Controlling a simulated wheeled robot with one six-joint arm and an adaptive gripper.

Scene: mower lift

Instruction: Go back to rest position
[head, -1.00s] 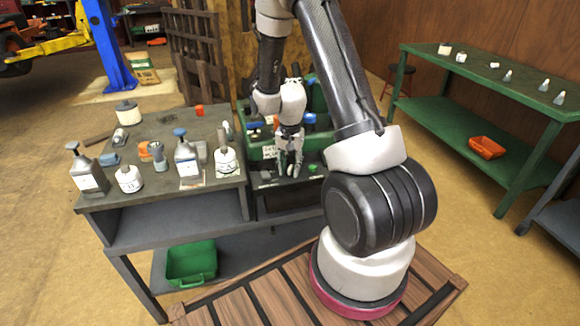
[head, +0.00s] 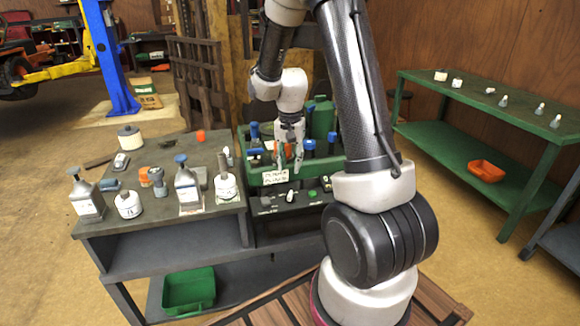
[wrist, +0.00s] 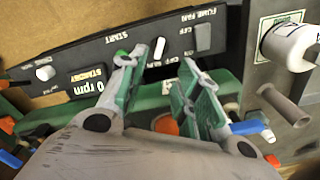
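My gripper (head: 289,168) hangs in front of the green machine (head: 262,178) on the bench, above its dark control panel (head: 266,205). Its two fingers are apart with nothing between them. In the wrist view my gripper (wrist: 162,78) also shows its green-padded fingers spread, with the panel behind them. The panel (wrist: 95,62) carries a white switch (wrist: 159,48), a green button (wrist: 121,55), a white knob (wrist: 45,73) and a display reading 0 rpm STANDBY. My gripper appears clear of the panel, though the exact gap is unclear.
The grey bench (head: 160,221) at left holds several bottles and jars, close beside the machine. A green bin (head: 189,291) sits on its lower shelf. A green table (head: 470,96) with small items and an orange bin (head: 486,171) stands right. Floor between is clear.

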